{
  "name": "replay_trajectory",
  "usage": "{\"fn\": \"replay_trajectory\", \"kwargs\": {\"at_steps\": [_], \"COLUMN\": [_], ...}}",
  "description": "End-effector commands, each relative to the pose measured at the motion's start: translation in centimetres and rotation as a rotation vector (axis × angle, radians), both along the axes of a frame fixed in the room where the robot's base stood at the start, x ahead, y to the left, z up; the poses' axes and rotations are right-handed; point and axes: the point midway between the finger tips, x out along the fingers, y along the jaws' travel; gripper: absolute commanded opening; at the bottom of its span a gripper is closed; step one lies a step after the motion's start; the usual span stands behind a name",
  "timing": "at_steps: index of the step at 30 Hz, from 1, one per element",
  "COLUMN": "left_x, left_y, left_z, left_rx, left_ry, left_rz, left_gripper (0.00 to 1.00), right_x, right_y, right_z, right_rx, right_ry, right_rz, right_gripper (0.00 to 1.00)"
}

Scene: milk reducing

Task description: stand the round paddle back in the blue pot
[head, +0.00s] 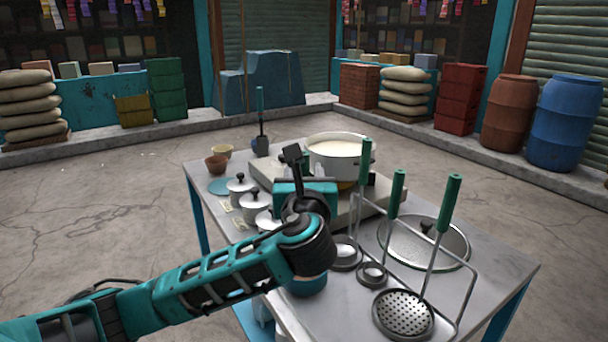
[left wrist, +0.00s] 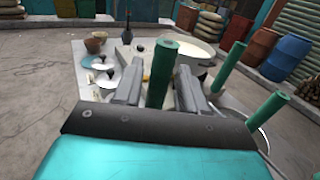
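My left gripper (head: 304,168) is over the table in front of the milk pot. In the left wrist view, its two grey fingers (left wrist: 160,90) close on both sides of an upright green handle (left wrist: 163,70). This is probably the round paddle's handle; its lower end is hidden behind the gripper. In the head view, my gripper hides most of what it holds. My right gripper is not in view.
The white milk pot (head: 338,156) stands right of the blue pot. Several small lidded pots (head: 241,187) and clay cups (head: 216,164) line the table's left side. A wire rack with green-handled ladles (head: 397,192) and a skimmer (head: 403,314) is at right, near a large lid (head: 440,246).

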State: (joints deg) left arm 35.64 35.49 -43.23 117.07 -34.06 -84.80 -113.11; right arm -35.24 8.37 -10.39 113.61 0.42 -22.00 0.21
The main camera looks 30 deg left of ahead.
Motion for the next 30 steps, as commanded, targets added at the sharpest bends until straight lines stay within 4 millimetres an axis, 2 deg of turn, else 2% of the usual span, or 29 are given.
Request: {"fn": "replay_trajectory", "kwargs": {"at_steps": [3, 10, 14, 30], "left_x": [0.0, 0.0, -0.8, -10.0], "left_y": [0.0, 0.0, -0.5, -5.5], "left_z": [0.0, -0.2, -0.1, 0.0], "left_rx": [0.000, 0.000, 0.000, -0.002], "left_ry": [0.001, 0.004, 0.004, 0.004], "left_rz": [0.000, 0.000, -0.004, -0.004], "left_gripper": [0.52, 0.52, 0.52, 0.52], "right_x": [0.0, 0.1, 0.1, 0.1], "right_y": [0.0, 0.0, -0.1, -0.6], "right_z": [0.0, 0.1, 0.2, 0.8], "right_rx": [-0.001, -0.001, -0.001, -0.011], "right_ry": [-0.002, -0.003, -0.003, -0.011], "right_rz": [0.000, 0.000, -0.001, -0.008], "right_gripper": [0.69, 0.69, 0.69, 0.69]}}
